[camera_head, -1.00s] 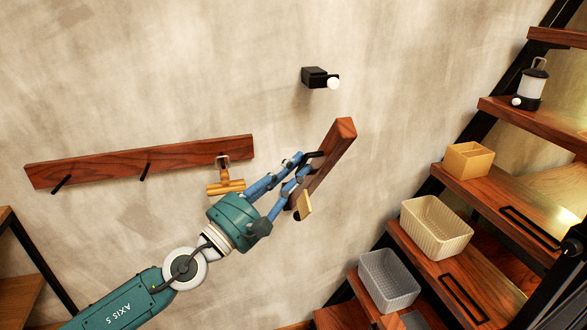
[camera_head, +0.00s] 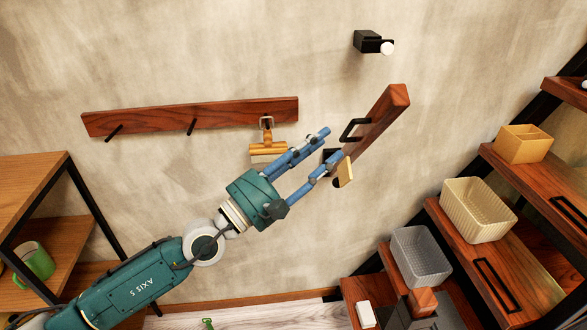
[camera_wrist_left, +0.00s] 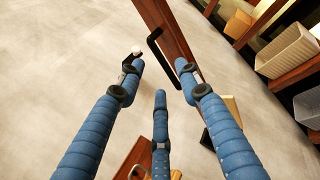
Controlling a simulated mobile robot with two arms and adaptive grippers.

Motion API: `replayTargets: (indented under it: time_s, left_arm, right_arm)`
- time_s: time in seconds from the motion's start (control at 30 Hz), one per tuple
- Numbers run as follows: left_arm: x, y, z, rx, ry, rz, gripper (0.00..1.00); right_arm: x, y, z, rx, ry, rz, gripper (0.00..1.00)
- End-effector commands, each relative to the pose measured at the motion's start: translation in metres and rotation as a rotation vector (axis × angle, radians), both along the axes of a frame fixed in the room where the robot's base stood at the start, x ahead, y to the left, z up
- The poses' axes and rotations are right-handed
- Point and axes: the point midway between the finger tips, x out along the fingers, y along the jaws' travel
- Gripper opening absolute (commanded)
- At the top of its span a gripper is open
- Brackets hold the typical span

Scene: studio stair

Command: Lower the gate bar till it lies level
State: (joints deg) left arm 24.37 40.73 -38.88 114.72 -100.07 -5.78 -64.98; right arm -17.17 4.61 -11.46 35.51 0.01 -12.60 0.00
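The gate bar (camera_head: 376,126) is a reddish-brown wooden beam on the wall. It is tilted steeply, its free end up and to the right. Its lower end is at a dark mount, partly hidden by my left gripper. A black loop handle (camera_head: 350,130) sticks out from its side. My left gripper (camera_head: 331,147) has its blue fingers spread, just left of the handle. In the left wrist view the handle (camera_wrist_left: 155,47) lies just beyond the fingertips, near the right finger, and the bar (camera_wrist_left: 168,30) runs behind it. No finger visibly closes on the handle. My right gripper is not in view.
A black wall bracket with a white knob (camera_head: 387,48) is above the bar. A wooden hook rail (camera_head: 190,117) with a brass-coloured piece (camera_head: 267,148) is close left of the gripper. Stairs with bins (camera_head: 478,210) stand right, a shelf (camera_head: 40,190) left. Bare wall lies between bar and stairs.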

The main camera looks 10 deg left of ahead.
Motion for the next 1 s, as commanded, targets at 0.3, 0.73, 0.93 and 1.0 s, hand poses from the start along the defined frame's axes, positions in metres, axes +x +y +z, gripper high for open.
replayTargets:
  time_s: [0.3,0.73,0.93,1.0]
  left_arm:
    - [-0.034,0.034,-0.018,0.007,0.002,0.001,0.35]
    - [-0.047,0.044,-0.022,0.003,-0.001,-0.001,0.35]
    - [-0.039,0.049,-0.024,-0.02,0.033,0.01,0.35]
    - [-0.024,0.059,-0.031,-0.072,0.101,0.033,0.35]
  right_arm:
    - [0.0,0.0,0.0,0.001,0.0,0.0,0.4]
    - [0.0,0.0,0.0,0.001,0.0,0.0,0.4]
    - [0.011,0.006,0.006,0.01,-0.028,0.015,0.14]
    - [0.035,0.018,0.018,0.027,-0.087,0.049,0.0]
